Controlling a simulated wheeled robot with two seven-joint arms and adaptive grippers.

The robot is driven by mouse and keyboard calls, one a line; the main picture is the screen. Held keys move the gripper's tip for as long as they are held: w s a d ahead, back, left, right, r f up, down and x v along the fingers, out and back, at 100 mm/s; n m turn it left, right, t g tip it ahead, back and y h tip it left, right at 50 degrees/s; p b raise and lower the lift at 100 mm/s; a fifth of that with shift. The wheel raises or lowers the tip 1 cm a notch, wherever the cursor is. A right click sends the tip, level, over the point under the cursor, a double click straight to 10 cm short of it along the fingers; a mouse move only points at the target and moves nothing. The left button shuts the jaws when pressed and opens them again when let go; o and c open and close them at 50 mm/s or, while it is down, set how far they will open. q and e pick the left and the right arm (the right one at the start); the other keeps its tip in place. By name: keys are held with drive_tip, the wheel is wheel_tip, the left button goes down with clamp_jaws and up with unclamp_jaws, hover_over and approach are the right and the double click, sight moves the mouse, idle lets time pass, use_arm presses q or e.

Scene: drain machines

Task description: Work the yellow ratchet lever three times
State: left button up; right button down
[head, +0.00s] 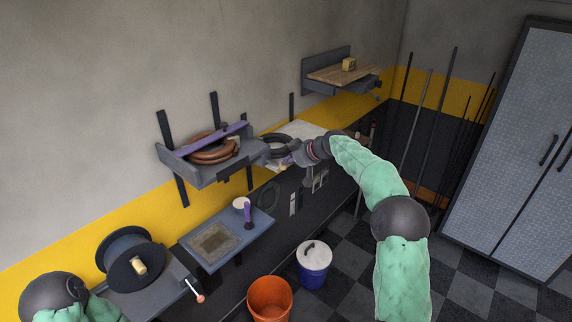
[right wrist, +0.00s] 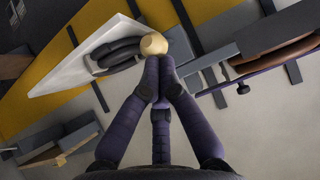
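A pale yellow round knob (right wrist: 153,44), which looks like the end of the yellow ratchet lever, is right at my right gripper's fingertips in the right wrist view. My right gripper (right wrist: 158,72) has its dark purple fingers drawn together just below the knob. I cannot tell whether they touch it, and the lever's shaft is hidden. In the head view my right gripper (head: 289,159) is small, by the white plate (head: 301,130) with a dark coil (head: 279,145) at the wall bench. Only part of my left arm shows at the lower left; its gripper is not in view.
A grey wall shelf (head: 205,174) with brown hose is left of my right gripper. A blue tray (head: 258,222), a dark drum (head: 121,250) and a red-tipped lever (head: 199,296) stand nearer. An orange bucket (head: 270,300) and a blue-white bucket (head: 314,262) are on the floor.

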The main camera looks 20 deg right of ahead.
sight(286, 168)
drive_tip(key=shift+w+a+f+b, duration=0.25)
drive_tip(key=shift+f+b, duration=0.05)
drive_tip(key=shift+f, duration=0.25)
drive_tip(key=shift+w+a+f+b, duration=0.2)
drive_tip(key=shift+f+b, duration=0.1)
drive_tip(key=shift+f, duration=0.2)
drive_tip(key=shift+s+d+f+b, duration=0.2)
drive_tip(key=shift+f+b, duration=0.15)
drive_tip(key=shift+b, duration=0.15)
drive_tip(key=shift+f+b, duration=0.9)
drive_tip(key=shift+f, duration=0.05)
drive_tip(key=shift+r, duration=0.1)
wheel_tip(286, 168, up, 7)
drive_tip(key=p, duration=0.4)
